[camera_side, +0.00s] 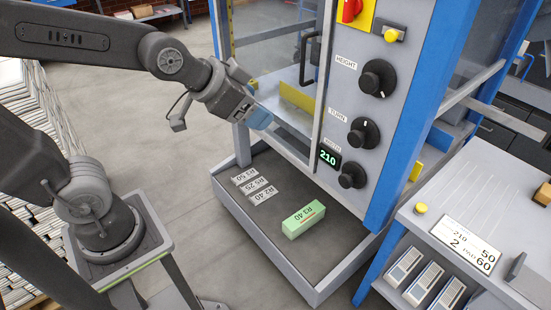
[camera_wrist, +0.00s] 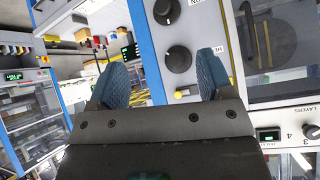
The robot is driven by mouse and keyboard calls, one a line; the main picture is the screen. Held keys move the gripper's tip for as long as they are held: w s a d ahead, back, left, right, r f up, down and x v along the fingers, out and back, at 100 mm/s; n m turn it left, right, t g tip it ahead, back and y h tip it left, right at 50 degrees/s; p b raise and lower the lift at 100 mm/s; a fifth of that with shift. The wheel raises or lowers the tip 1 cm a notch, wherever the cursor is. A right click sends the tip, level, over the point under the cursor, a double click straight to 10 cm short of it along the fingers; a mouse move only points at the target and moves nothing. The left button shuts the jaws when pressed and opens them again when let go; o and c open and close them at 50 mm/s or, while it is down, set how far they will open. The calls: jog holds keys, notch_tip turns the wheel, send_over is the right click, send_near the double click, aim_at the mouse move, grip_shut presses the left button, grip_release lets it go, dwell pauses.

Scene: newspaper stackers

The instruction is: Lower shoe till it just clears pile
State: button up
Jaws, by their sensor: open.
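The stacker's front panel (camera_side: 400,110) carries a black knob labelled HEIGHT (camera_side: 378,79), a knob labelled TURN (camera_side: 363,133) and a lower knob (camera_side: 352,175). A green display (camera_side: 329,156) beside the lower knob reads 210. My gripper (camera_side: 262,108) is left of the panel, in front of the machine's clear window and apart from the knobs. In the wrist view its two blue pads (camera_wrist: 162,70) stand wide apart with nothing between them. Two black knobs, an upper one (camera_wrist: 167,11) and a lower one (camera_wrist: 178,59), show beyond them. I cannot make out the shoe or the pile clearly.
A grey tray (camera_side: 270,250) below the machine holds a green block (camera_side: 304,219) and several label plates (camera_side: 257,187). A bench (camera_side: 480,190) at right bears a card (camera_side: 467,243) reading 210, 50, 2 and 60. A black handle (camera_side: 305,60) sticks out beside the window.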

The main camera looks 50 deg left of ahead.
jog(key=s+a+n+g+y, duration=0.1)
jog(key=s+a+n+g, duration=0.2)
jog(key=s, duration=0.7)
jog(key=shift+f+g, duration=0.3)
jog(key=shift+f, duration=0.05)
jog(key=t, duration=1.2)
send_near(366, 85)
jog(key=w, duration=1.1)
jog(key=shift+w+f, duration=0.1)
jog(key=shift+f, duration=0.05)
jog(key=shift+c, duration=0.2)
jog(key=c, duration=0.9)
jog(key=shift+o, duration=0.2)
